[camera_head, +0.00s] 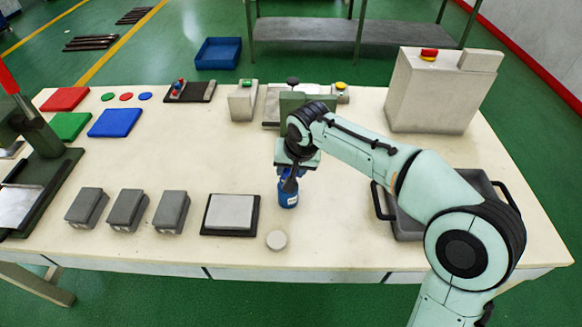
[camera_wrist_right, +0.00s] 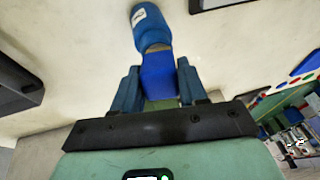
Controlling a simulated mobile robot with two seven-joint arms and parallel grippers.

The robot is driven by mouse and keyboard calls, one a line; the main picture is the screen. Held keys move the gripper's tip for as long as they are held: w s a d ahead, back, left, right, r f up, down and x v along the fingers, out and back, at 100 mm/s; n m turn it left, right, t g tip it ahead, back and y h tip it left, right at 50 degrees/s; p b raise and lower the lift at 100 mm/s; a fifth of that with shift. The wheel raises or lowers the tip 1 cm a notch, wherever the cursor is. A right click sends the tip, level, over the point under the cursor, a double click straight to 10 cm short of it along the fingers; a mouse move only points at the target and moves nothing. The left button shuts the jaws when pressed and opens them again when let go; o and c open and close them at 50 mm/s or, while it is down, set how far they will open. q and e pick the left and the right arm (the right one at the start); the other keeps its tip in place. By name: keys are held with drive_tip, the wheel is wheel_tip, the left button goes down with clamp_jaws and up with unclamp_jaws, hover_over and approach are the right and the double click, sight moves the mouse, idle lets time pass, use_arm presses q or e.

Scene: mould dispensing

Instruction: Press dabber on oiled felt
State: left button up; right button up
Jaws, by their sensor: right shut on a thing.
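My right gripper (camera_head: 291,178) is shut on the blue upper part of the dabber (camera_wrist_right: 158,75), whose fingers (camera_wrist_right: 158,88) close on its two sides in the right wrist view. Beyond it a tan neck joins a round blue jar (camera_wrist_right: 150,27) with a white label. In the head view the jar (camera_head: 288,197) is below the gripper; I cannot tell whether the dabber is still seated in it. The felt pad (camera_head: 229,211), pale grey in a dark tray, lies on the table to the left of the jar. My left gripper is not in view.
A white disc (camera_head: 277,240) lies in front of the jar. Several grey blocks (camera_head: 127,209) stand left of the pad. A dark handled tray (camera_head: 378,203) is partly hidden behind my right arm. A green machine (camera_head: 305,100) stands behind the gripper.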

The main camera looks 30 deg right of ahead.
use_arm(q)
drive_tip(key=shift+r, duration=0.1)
use_arm(e)
drive_tip(key=shift+r+p, duration=2.75)
drive_tip(key=shift+r, duration=0.75)
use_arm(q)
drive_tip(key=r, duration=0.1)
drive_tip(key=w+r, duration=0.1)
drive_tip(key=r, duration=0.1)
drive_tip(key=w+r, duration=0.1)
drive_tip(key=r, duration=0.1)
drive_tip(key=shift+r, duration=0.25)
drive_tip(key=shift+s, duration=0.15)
